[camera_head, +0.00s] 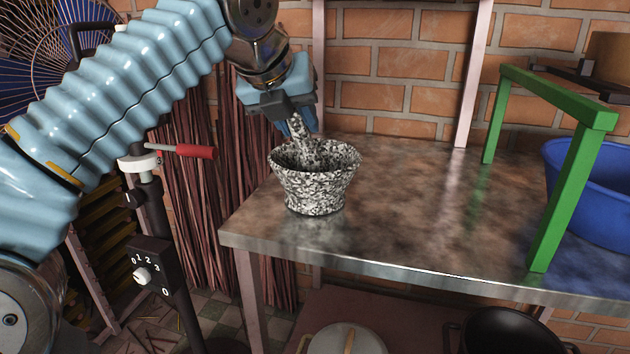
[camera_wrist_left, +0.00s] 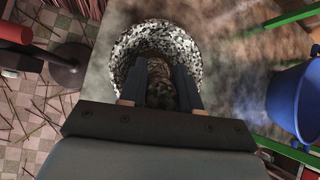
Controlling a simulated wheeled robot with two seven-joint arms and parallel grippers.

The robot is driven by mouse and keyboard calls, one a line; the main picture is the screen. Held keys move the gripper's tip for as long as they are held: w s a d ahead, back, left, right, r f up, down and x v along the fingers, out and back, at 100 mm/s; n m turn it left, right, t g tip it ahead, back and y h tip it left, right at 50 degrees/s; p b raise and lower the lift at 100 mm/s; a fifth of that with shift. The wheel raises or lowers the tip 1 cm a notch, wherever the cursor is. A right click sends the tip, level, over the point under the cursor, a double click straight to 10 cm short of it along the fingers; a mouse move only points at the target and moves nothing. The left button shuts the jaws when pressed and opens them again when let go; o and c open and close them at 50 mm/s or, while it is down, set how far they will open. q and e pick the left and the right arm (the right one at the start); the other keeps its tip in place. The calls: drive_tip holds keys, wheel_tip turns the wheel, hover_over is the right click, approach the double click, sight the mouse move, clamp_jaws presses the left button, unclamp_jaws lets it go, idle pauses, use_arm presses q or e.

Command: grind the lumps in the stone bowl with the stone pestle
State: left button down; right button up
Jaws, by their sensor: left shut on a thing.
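The speckled black-and-white stone bowl (camera_head: 316,190) stands upright on the metal table, near its left end. My left gripper (camera_head: 296,125) is above the bowl, shut on the stone pestle (camera_head: 303,148), which is speckled like the bowl. The pestle's lower end reaches down inside the bowl's rim and is hidden there. In the left wrist view the bowl (camera_wrist_left: 155,32) lies beyond the fingers, and the pestle (camera_wrist_left: 160,85) is between them. The lumps cannot be made out in either view. My right gripper is not in view.
The metal table (camera_head: 420,220) is clear right of the bowl. A green frame (camera_head: 565,180) and a blue tub (camera_head: 600,215) stand at its right. A black post with a dial box (camera_head: 150,270) and red handle (camera_head: 195,151) stands left of the table. Pots (camera_head: 345,340) sit below.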

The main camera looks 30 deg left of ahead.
use_arm(q)
drive_tip(key=shift+f, duration=0.25)
